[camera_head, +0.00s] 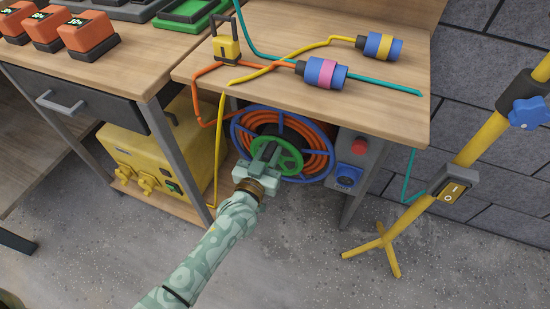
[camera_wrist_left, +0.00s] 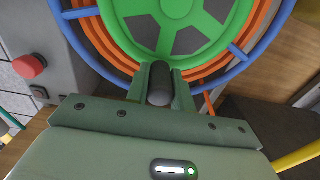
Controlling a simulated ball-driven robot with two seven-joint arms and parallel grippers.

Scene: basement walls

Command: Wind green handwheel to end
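The green handwheel (camera_head: 288,150) sits on the front of a blue-rimmed cable reel (camera_head: 236,127) wound with orange cable, under the wooden bench. In the left wrist view the handwheel (camera_wrist_left: 178,12) fills the top middle, with its dark grey crank handle (camera_wrist_left: 160,83) pointing towards me. My left gripper (camera_head: 265,155) reaches in from the lower left, at the wheel's left side. In the left wrist view its two fingers (camera_wrist_left: 160,90) lie on either side of the handle and look closed against it. The gripper hides part of the wheel in the head view. My right gripper is out of view.
A grey box with a red button (camera_head: 359,146) is right of the reel. A yellow machine (camera_head: 160,150) stands left, behind a bench leg. The bench top (camera_head: 290,30) carries cables and plugs. A yellow stand with a switch (camera_head: 452,190) is at right.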

